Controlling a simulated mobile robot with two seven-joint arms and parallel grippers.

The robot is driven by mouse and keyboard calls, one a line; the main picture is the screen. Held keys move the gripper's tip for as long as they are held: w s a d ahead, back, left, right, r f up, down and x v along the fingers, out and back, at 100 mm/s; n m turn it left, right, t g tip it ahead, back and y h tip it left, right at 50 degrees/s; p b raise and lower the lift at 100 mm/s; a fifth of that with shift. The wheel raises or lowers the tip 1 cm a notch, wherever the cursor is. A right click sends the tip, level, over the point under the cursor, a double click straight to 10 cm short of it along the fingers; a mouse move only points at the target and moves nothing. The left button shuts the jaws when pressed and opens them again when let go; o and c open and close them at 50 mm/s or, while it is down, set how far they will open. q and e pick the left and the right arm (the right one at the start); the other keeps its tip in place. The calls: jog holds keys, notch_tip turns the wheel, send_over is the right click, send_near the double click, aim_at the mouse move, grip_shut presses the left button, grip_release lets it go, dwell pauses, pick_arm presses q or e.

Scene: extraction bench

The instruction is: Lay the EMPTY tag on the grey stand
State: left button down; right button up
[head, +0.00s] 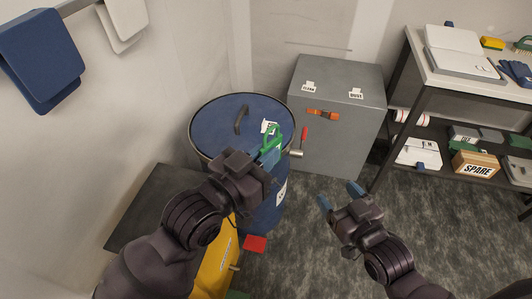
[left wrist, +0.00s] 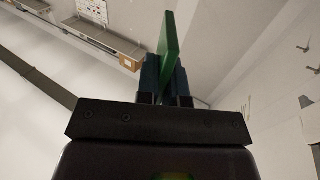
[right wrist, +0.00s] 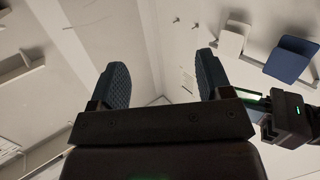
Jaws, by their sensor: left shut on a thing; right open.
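My left gripper (head: 264,158) is shut on a green tag (head: 273,137) with a loop-like outline, held over the right part of the blue drum lid. In the left wrist view the green tag (left wrist: 168,38) stands edge-on between the fingers. I cannot read any word on it. A white label (head: 267,126) with partly hidden lettering shows beside it. A dark grey flat top (head: 140,215) stands left of my left arm; it may be the grey stand, and my arm hides part of it. My right gripper (head: 341,197) is open and empty above the floor; its fingers (right wrist: 160,85) are apart.
The blue drum (head: 220,112) has a dark lid handle. A grey cabinet (head: 340,75) with CLEAN and DUST labels and an orange handle stands behind it. A yellow thing (head: 215,265) and red piece (head: 254,243) are below. A loaded shelf bench (head: 460,80) stands right.

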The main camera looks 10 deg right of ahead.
jog(key=s+d+f+m+g+h, duration=0.2)
jog(key=s+d+f+g+h, duration=0.2)
jog(key=s+f, duration=0.7)
notch_tip(320, 180, down, 3)
jog(key=shift+s+d+f+g, duration=0.2)
jog(key=shift+s+d+g, duration=0.3)
jog(key=shift+d, duration=0.4)
jog(key=shift+w, duration=0.1)
pick_arm(q)
jog(key=shift+r, duration=0.2)
jog(key=w+a+r+n+t+y, duration=0.3)
jog(key=w+a, duration=0.1)
jog(key=a, duration=0.2)
jog(key=a+f+n+t+y, duration=0.1)
jog(key=a+f+n+y, duration=0.1)
jog(key=a, duration=0.4)
jog(key=s+a+f+n+t+y, duration=0.1)
jog(key=a+f+n+y, duration=0.1)
jog(key=a+f+y, duration=0.2)
jog(key=a+f+n+t+y, duration=0.1)
jog(key=a+f+n+y, duration=0.2)
jog(key=a, duration=0.7)
jog(key=shift+s+a+f+y, duration=0.2)
jog(key=shift+f+y, duration=0.25)
jog(key=shift+y, duration=0.45)
jog(key=shift+w+r, duration=0.1)
